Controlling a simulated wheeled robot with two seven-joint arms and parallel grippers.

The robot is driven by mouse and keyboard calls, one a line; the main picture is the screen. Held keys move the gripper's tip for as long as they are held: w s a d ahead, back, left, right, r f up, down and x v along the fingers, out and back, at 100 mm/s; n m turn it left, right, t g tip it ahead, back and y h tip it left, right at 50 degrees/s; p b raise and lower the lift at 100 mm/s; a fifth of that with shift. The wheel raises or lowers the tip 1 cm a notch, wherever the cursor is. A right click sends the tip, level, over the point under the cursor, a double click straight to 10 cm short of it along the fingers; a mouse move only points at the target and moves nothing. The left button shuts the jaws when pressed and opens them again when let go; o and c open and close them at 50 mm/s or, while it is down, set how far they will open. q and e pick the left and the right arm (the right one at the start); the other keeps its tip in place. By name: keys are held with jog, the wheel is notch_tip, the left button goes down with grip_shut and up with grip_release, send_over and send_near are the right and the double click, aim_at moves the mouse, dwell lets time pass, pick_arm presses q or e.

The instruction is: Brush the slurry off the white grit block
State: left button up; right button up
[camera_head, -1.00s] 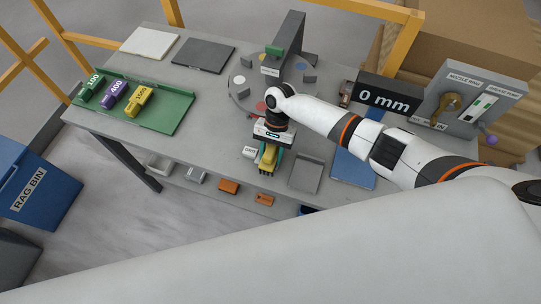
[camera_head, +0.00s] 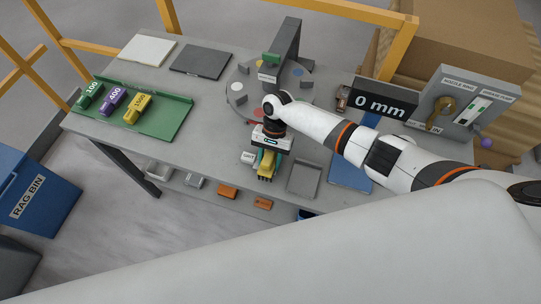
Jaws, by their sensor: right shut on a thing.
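My right gripper (camera_head: 267,160) points down at the bench's front edge. It is shut on a yellow-and-green thing (camera_head: 266,170) that looks like a brush; the jaws hide much of it. A small white piece with dark lettering (camera_head: 249,157) lies just left of the gripper. I cannot tell whether it is the white grit block or a label, or whether the held thing touches it. No slurry can be made out. A green tray (camera_head: 170,125) at the left holds a green block (camera_head: 90,94), a purple block (camera_head: 112,101) and a yellow block (camera_head: 137,108). My left gripper is out of view.
A round grey turntable (camera_head: 240,100) with coloured spots and a grey upright stands behind the gripper. A grey tray (camera_head: 303,178) and a blue mat (camera_head: 350,172) lie to the right. A "0 mm" display (camera_head: 380,104) stands at the back right. Bare bench (camera_head: 205,150) lies left of the gripper.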

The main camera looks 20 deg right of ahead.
jog(key=shift+s+a+f, duration=0.1)
jog(key=shift+s+a, duration=0.25)
jog(key=shift+s, duration=0.15)
jog(key=shift+w+d+b, duration=0.25)
jog(key=shift+w+d, duration=0.2)
jog(key=shift+w, duration=0.2)
jog(key=shift+w+d+b, duration=0.25)
jog(key=shift+w+d, duration=0.15)
jog(key=shift+w, duration=0.2)
jog(key=shift+r+p, duration=0.55)
jog(key=shift+r, duration=0.25)
jog(key=s+d+r, duration=0.5)
jog(key=d+r, duration=0.2)
jog(key=shift+d, duration=0.25)
